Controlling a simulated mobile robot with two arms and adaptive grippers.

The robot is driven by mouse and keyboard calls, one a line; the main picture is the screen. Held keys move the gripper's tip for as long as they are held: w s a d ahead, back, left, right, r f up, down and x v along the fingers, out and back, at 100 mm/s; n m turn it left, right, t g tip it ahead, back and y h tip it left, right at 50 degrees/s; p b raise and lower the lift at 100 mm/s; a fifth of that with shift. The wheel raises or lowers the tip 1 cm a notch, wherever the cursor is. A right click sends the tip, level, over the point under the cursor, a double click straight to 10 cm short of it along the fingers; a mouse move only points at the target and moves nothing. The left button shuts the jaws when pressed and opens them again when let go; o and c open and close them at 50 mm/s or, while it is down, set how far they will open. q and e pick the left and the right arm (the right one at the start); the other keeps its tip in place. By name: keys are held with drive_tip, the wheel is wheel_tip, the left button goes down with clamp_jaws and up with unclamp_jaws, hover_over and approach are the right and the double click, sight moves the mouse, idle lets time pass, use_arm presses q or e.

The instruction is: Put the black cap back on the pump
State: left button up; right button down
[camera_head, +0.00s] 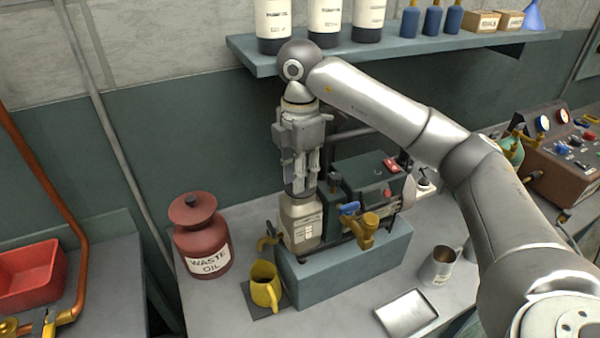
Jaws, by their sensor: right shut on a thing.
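The pump (360,186) stands on a grey-blue block, with a dark green body and a cream oil reservoir (302,226) at its left end. My right gripper (300,186) points straight down over the top of the reservoir. It is shut on the black cap (299,191), a small dark piece mostly hidden between the fingers. The cap is right at the reservoir's top; I cannot tell whether it is seated or just above. My left gripper is not in view.
A red waste oil can (201,237) and a yellow jug (265,286) stand left of the block (330,279). A metal cup (438,265) and shallow tray (406,313) are at the right front. A shelf (400,51) with bottles is behind my arm.

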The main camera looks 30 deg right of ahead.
idle(0.3)
drive_tip(key=c, duration=1.2)
unclamp_jaws()
drive_tip(key=shift+o, duration=0.4)
drive_tip(key=o, duration=0.4)
drive_tip(key=shift+r+p, duration=2.5)
drive_tip(key=shift+r, duration=1)
drive_tip(key=shift+c, duration=0.4)
